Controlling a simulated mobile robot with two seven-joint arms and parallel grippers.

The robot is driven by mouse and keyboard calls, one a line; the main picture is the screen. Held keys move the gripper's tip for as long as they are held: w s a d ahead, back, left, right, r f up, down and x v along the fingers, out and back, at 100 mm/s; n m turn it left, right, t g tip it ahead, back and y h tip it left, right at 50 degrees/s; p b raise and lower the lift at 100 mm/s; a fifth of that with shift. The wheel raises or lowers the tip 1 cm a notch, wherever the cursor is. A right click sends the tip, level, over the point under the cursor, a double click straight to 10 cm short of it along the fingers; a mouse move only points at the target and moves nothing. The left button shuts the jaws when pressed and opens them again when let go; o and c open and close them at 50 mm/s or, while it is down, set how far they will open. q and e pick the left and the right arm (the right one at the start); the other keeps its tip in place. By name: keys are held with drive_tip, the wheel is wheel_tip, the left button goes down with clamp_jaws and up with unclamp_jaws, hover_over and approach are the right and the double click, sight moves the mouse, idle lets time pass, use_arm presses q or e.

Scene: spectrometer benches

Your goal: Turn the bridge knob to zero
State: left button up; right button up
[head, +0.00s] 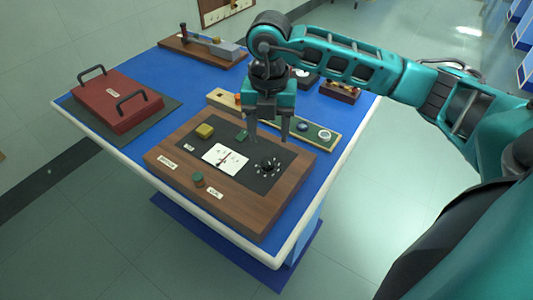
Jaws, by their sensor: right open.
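The bridge board (245,206) is a wooden box with a dark panel on the near part of the blue table. A black knob (267,165), ringed by pale marks, sits at the right of the panel. Its pointer direction is too small to read. My left gripper is out of view.
A red handled lid (115,102) lies at left. The table's pale edge (180,207) runs close by in front.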

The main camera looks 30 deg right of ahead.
sight(268, 161)
wheel_tip(268, 161, down, 8)
drive_tip(key=shift+r, duration=0.15)
drive_tip(key=shift+f, duration=0.35)
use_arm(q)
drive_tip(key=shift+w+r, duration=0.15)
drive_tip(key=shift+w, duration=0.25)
use_arm(e)
drive_tip(key=shift+w+f, duration=0.1)
drive_tip(key=shift+f, duration=0.05)
drive_tip(key=c, duration=1.1)
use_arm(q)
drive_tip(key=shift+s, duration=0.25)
use_arm(e)
drive_tip(key=shift+o, duration=0.2)
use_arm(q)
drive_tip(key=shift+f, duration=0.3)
